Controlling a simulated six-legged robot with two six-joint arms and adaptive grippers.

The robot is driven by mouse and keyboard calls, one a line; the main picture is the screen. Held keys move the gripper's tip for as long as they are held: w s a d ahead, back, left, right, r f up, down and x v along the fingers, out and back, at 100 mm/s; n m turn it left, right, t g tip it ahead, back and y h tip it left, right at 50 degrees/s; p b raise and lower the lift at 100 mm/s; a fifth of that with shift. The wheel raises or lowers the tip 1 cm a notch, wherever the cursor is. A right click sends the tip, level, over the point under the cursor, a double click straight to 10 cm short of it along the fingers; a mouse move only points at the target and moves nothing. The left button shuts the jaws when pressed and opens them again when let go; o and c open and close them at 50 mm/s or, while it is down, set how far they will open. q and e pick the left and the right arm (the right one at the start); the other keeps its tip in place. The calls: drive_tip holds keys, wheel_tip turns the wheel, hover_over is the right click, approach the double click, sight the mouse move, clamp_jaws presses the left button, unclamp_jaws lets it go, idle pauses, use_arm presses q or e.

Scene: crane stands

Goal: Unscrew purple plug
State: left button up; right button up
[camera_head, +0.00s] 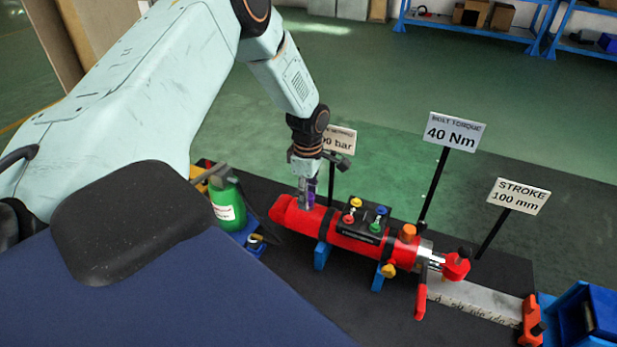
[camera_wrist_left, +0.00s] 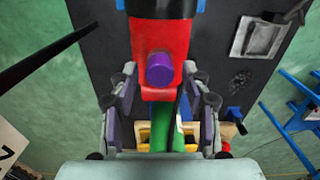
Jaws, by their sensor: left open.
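The purple plug (camera_wrist_left: 159,69) sits on the red cylinder (camera_wrist_left: 150,38), near its end, in the left wrist view. In the head view a bit of purple (camera_head: 311,197) shows beside my left gripper (camera_head: 306,200), which is over the left end of the red cylinder (camera_head: 290,215). In the left wrist view the fingers of my left gripper (camera_wrist_left: 160,105) are spread, one on each side of the red end. The plug lies between and slightly beyond them, with nothing gripped. My right gripper is in neither view.
The cylinder rests on blue supports (camera_head: 321,256) on a dark table. A green bottle (camera_head: 229,207) stands to its left. Signs on posts stand behind, including "40 Nm" (camera_head: 453,133) and "STROKE 100 mm" (camera_head: 518,196). A blue bin (camera_head: 570,320) is at the lower right.

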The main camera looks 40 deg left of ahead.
use_arm(q)
drive_tip(key=m, duration=0.7)
drive_tip(key=shift+m, duration=0.4)
drive_tip(key=m, duration=0.3)
drive_tip(key=shift+b, duration=0.3)
drive_tip(key=m, duration=0.4)
drive_tip(key=m+b, duration=0.1)
drive_tip(key=m, duration=0.4)
drive_tip(key=m+b, duration=0.1)
drive_tip(key=m, duration=0.4)
drive_tip(key=shift+m, duration=0.4)
drive_tip(key=m+b, duration=0.1)
drive_tip(key=m, duration=0.3)
drive_tip(key=shift+m, duration=0.4)
